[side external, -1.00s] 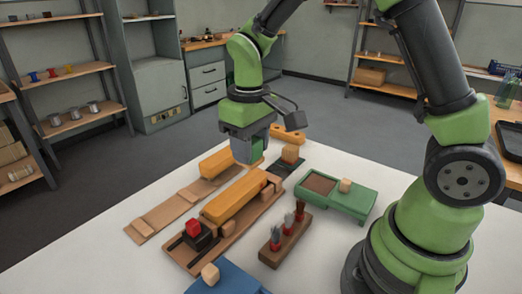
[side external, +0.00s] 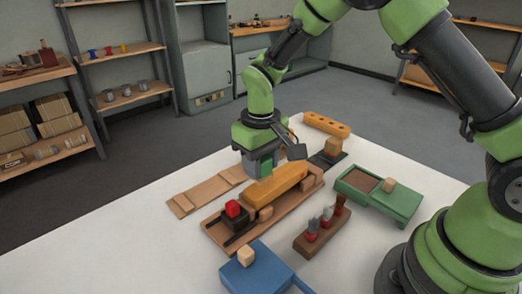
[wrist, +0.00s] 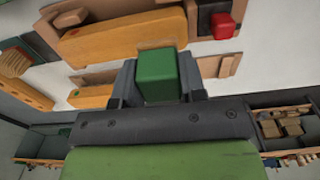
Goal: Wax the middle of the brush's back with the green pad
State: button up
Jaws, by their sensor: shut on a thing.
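My gripper (side external: 262,163) is shut on the green pad (wrist: 160,80), which shows between the two fingers in the wrist view. A long orange brush block (side external: 276,186) lies in a wooden tray (side external: 212,224), and it also shows at the top of the wrist view (wrist: 125,40). My gripper is on the far side of this block, over or near a flat wooden board (side external: 205,192). A second orange block (wrist: 92,98) on that side is partly covered by my gripper in the wrist view. I cannot tell whether the pad touches anything.
A red block (side external: 232,208) on a black holder stands at the tray's near end. A green box (side external: 405,205) with a brown fill is at the right, a rack (side external: 312,243) with tufts in front, and a blue block (side external: 258,275) nearest. A holed yellow bar (side external: 326,124) lies behind.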

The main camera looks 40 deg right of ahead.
aim_at(294, 167)
notch_tip(294, 167, down, 3)
jog(key=shift+r, duration=0.1)
jog(key=shift+d, duration=0.35)
jog(key=shift+d+f, duration=0.2)
jog(key=shift+d, duration=4.7)
jog(key=shift+a+r, duration=0.15)
jog(key=shift+a, duration=5.2)
jog(key=shift+d+r, duration=0.1)
jog(key=shift+r, duration=3.85)
